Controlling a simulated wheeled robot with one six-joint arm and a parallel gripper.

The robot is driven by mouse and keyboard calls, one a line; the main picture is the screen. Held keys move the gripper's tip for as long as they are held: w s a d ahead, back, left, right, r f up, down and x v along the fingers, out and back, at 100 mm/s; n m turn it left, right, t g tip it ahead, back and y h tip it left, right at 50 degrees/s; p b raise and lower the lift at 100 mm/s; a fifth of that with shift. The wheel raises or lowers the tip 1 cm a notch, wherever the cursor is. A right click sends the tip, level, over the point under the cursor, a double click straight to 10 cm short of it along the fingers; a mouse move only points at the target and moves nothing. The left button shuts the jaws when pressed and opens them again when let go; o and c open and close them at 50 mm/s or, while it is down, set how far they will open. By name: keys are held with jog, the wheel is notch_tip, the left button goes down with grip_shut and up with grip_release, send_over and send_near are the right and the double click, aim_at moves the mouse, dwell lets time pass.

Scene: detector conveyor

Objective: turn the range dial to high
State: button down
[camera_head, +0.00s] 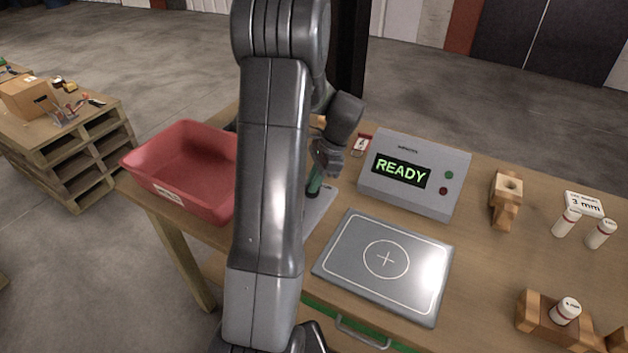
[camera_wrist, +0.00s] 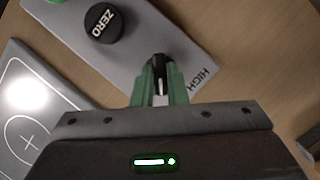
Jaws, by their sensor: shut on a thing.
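The range dial (camera_wrist: 158,62) is a dark knob with a white pointer line, on a light grey control panel (camera_wrist: 165,25). The word HIGH is printed on the panel, to the right of the dial in the wrist view. My gripper (camera_wrist: 159,78) has its green fingers closed on the dial, one on each side. The fingers cover part of the knob, and the other range markings are not in view. In the head view my gripper (camera_head: 315,183) is down at the panel (camera_head: 318,212), and my arm hides most of the panel and the dial.
A black ZERO button (camera_wrist: 103,22) stands beside the dial. A detector box (camera_head: 415,176) reading READY stands behind a grey plate (camera_head: 385,262) with a cross mark. A red bin (camera_head: 183,170) is left of my arm. A wooden stand (camera_head: 506,198) and white vials (camera_head: 566,222) are right.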

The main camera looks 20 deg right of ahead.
jog(key=shift+n, duration=0.3)
jog(key=n, duration=0.1)
jog(key=n+g+p, duration=0.1)
jog(key=n, duration=0.1)
jog(key=shift+w+r+n+g, duration=0.1)
jog(key=shift+w+n+g, duration=0.05)
jog(key=shift+n+g, duration=0.15)
jog(key=n+g+h, duration=0.1)
jog(key=n, duration=0.3)
jog(key=shift+w+a+n+p, duration=0.1)
jog(key=shift+n+p, duration=0.2)
jog(key=shift+p, duration=0.1)
jog(key=n, duration=0.2)
jog(key=n+g+h, duration=0.1)
jog(key=n, duration=0.1)
jog(key=shift+w+a+g+h, duration=0.1)
jog(key=shift+g+h, duration=0.2)
jog(key=n, duration=0.2)
jog(key=n+h, duration=0.1)
jog(key=n, duration=0.2)
jog(key=shift+h, duration=0.3)
jog(key=c, duration=1.4)
grip_release()
jog(key=shift+a, duration=0.1)
jog(key=shift+c, duration=0.2)
